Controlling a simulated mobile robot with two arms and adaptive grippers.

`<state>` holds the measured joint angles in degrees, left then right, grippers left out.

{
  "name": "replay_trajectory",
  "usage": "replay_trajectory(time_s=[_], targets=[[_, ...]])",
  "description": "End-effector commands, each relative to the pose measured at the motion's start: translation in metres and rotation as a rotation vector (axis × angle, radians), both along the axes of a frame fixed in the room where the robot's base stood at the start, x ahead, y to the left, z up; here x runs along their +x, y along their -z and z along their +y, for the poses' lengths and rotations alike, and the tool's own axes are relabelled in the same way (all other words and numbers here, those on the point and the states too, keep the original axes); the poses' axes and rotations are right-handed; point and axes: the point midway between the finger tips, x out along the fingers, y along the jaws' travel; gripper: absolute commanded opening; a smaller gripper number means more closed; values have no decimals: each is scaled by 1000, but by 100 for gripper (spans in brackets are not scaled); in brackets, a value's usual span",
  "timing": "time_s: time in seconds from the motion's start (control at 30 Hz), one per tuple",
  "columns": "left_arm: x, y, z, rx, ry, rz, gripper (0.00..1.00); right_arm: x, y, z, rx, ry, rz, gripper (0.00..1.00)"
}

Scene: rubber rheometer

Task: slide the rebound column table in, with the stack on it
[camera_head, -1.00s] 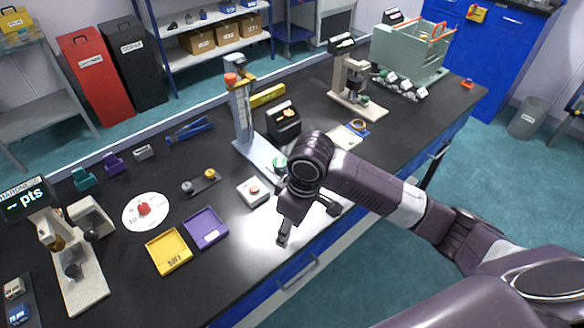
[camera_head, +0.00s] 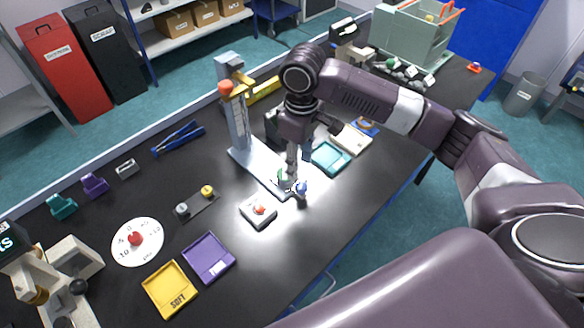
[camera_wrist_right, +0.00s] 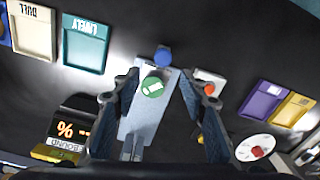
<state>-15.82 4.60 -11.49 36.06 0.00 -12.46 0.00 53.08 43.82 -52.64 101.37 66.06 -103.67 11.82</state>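The rebound column (camera_head: 236,115) stands upright at mid-bench, pale blue-grey with an orange ball near its top. Its flat table (camera_head: 250,168) extends from its foot toward the bench's front; it also shows in the wrist view (camera_wrist_right: 146,122). A green round piece with a white label (camera_wrist_right: 152,87) sits near the table's outer end; I cannot tell how many layers the stack has. A blue knob (camera_wrist_right: 163,56) is at that end. My right gripper (camera_wrist_right: 160,76) is open, its fingers on either side of the table end. In the head view the gripper (camera_head: 294,180) partly hides the stack. My left gripper is not in view.
A white box with a red button (camera_head: 258,210) lies just left of the table end. A teal tray (camera_head: 331,157) lies to its right. A purple tray (camera_head: 208,258) and a yellow tray (camera_head: 170,288) lie front left. A display (camera_wrist_right: 72,130) stands beside the column.

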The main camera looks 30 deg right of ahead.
Motion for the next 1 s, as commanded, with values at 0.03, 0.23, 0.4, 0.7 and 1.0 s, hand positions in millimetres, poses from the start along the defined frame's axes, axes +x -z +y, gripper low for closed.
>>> replay_trajectory(time_s=[0.03, 0.23, 0.4, 0.7, 1.0], targets=[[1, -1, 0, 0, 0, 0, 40, -1, 3, 0, -1, 1, 4, 40], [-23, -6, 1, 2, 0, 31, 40, -2, 31, -1, -3, 1, 6, 40], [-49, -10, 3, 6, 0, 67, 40, -2, 57, -1, -2, 0, 3, 40], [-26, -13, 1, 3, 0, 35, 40, -1, 77, -1, -1, -1, 0, 40], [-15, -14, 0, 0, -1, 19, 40, -1, 77, 0, -1, -1, 0, 27]])
